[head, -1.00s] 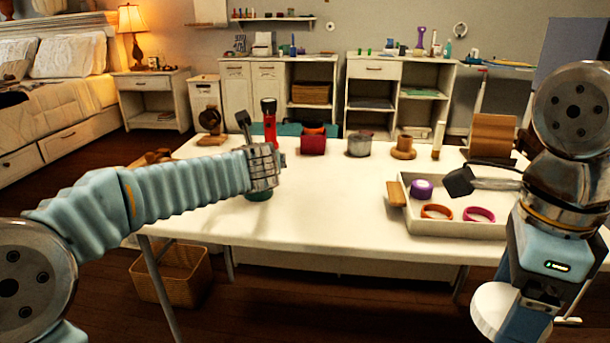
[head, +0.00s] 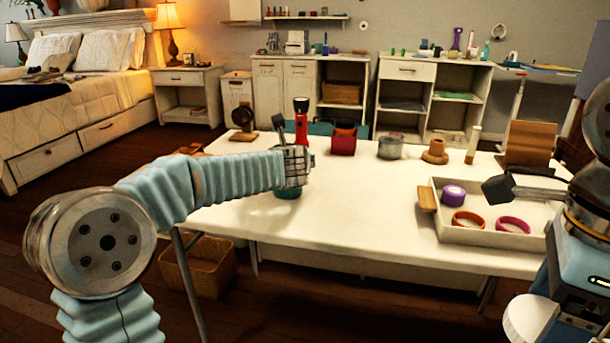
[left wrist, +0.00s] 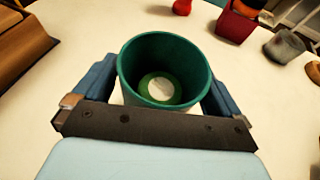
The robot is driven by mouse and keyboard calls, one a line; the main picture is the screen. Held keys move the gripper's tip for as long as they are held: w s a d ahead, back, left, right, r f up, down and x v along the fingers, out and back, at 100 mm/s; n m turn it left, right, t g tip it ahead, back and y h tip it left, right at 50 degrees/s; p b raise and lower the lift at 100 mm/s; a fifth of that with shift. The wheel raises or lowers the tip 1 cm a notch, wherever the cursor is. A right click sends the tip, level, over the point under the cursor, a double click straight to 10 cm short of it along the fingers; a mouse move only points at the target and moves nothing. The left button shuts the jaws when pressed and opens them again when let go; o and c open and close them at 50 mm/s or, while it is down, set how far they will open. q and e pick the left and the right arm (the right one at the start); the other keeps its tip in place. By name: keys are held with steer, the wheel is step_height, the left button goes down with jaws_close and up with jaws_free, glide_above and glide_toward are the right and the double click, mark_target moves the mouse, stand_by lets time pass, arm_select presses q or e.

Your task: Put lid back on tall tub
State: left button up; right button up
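A green, open-topped tub (left wrist: 165,70) stands on the table in the left wrist view, its rim facing me and a pale disc visible at its bottom. My left gripper (left wrist: 165,95) has a finger on each side of it, seemingly closed against its wall. In the head view, my left gripper (head: 292,178) hides most of the tub (head: 286,193).
A white tray (head: 490,237) at the table's right holds a purple round piece (head: 453,196) and two rings. A red flashlight (head: 301,122), red box (head: 343,142) and grey pot (head: 390,148) stand at the back. The middle of the white table (head: 360,210) is clear.

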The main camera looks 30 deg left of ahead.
arm_select(q)
steer(key=c, duration=0.9)
steer(key=shift+r, duration=0.6)
arm_select(e)
steer(key=shift+r, duration=0.2)
steer(key=shift+r+p, duration=0.6)
steer(key=shift+p, duration=0.25)
arm_select(q)
steer(key=s+d+r, duration=0.2)
steer(key=s+r, duration=0.2)
steer(key=s+d+r, duration=0.3)
steer(key=s+r, duration=0.1)
steer(key=s+d+r, duration=0.2)
steer(key=s+r, duration=0.1)
steer(key=s, duration=0.1)
steer(key=shift+d+r, duration=0.15)
steer(key=shift+r, duration=0.25)
arm_select(e)
steer(key=shift+f, duration=0.2)
arm_select(q)
steer(key=o, duration=0.6)
steer(key=c, duration=1)
